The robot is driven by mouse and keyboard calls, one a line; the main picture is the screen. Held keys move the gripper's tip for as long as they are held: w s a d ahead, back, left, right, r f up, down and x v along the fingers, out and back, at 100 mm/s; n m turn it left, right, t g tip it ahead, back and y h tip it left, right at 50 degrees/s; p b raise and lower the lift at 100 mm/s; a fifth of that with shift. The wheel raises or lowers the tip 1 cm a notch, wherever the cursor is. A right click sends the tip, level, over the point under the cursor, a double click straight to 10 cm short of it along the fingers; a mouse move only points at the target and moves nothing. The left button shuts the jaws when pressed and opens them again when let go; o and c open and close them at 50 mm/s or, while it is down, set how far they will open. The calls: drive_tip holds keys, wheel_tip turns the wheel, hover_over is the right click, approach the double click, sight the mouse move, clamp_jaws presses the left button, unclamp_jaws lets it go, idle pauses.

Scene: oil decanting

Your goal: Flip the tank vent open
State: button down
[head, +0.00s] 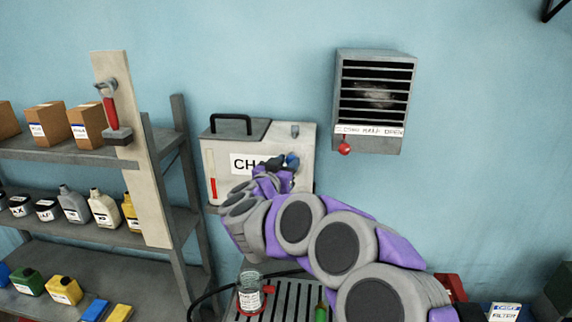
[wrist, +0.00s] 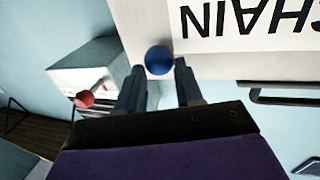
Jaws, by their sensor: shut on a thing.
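The tank (head: 222,168) is a pale box with a black handle on its lid, and its label starts with "CHA" in the head view. In the wrist view the tank face (wrist: 220,62) appears upside down with its "CHAIN" label. A blue round knob (wrist: 158,60) stands out at the tank; it also shows in the head view (head: 291,160). My gripper (wrist: 158,80) is shut on the blue knob, with a finger on each side of it. The gripper and arm hide the tank's lower right front. How the knob joins the vent is hidden.
A grey louvred wall unit (head: 375,100) with a red knob (head: 345,149) hangs to the right of the tank. A shelf rack (head: 70,150) with boxes and bottles stands left. A glass jar (head: 250,290) stands on the slatted bench (head: 285,298) below.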

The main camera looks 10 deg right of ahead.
drive_tip(key=b, duration=0.1)
drive_tip(key=f+t+b, duration=0.1)
drive_tip(key=b, duration=0.1)
drive_tip(key=shift+w+d+f+h, duration=0.15)
drive_tip(key=shift+w+f+h, duration=0.1)
drive_tip(key=shift+w+h, duration=0.15)
drive_tip(key=c, duration=1.1)
unclamp_jaws()
drive_tip(key=shift+o, duration=1.3)
drive_tip(key=shift+w+d, duration=0.15)
drive_tip(key=shift+w, duration=0.05)
drive_tip(key=shift+o, duration=0.6)
drive_tip(key=shift+s, duration=0.1)
